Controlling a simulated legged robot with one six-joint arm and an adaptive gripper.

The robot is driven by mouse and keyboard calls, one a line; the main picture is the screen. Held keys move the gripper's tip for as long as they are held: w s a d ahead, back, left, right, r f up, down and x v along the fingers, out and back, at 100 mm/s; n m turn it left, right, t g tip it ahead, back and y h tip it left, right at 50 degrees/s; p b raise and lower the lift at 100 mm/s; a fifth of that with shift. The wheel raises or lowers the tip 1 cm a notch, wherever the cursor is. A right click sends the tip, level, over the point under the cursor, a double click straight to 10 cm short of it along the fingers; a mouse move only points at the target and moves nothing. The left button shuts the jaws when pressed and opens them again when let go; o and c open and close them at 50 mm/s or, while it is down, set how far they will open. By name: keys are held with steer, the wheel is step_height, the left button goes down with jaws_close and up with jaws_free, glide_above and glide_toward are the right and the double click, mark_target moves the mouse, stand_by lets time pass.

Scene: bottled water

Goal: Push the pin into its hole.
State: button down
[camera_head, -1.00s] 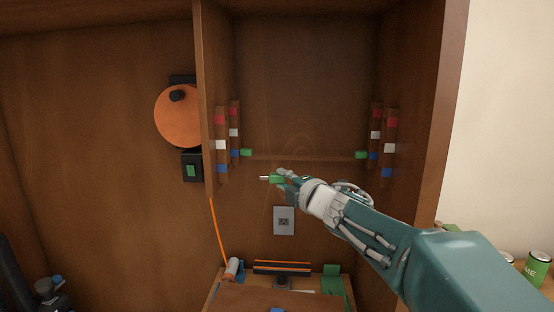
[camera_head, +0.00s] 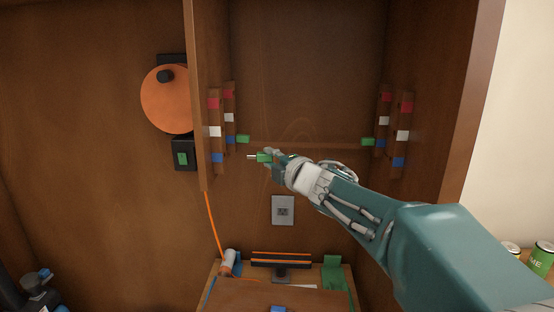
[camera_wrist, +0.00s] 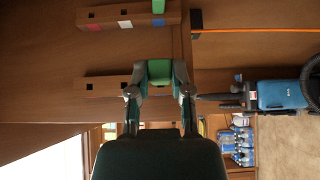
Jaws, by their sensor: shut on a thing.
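The held pin has a green head (camera_head: 264,157) and a thin metal tip that points left in the head view. My gripper (camera_head: 271,158) is shut on the green head, which also shows between the fingertips in the wrist view (camera_wrist: 160,73). The pin is in the air, apart from the left wooden strips (camera_head: 215,131). These strips carry red, white and blue marks. In the wrist view, small dark holes show in the nearer strip (camera_wrist: 105,83). The metal tip is not clearly visible there. Which hole belongs to the pin cannot be told.
The cabinet's left wall (camera_head: 194,100) stands beyond the left strips. A grey socket (camera_head: 283,210) is below my gripper. The cabinet's upper interior is open.

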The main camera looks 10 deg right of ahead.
mark_target(251, 157)
steer(key=shift+w+a, duration=0.25)
steer(key=shift+a, duration=0.8)
steer(key=shift+w+a, duration=0.2)
steer(key=shift+a, duration=0.85)
steer(key=shift+w+a+r, duration=0.1)
steer(key=shift+w+a, duration=0.05)
steer(key=shift+a, duration=0.6)
steer(key=shift+w+a+r, duration=0.1)
steer(key=shift+a, duration=0.65)
stand_by(2.3)
steer(key=shift+c, duration=2.3)
jaws_free()
steer(key=shift+d, duration=0.1)
steer(key=v, duration=1.2)
steer(key=shift+f, duration=0.15)
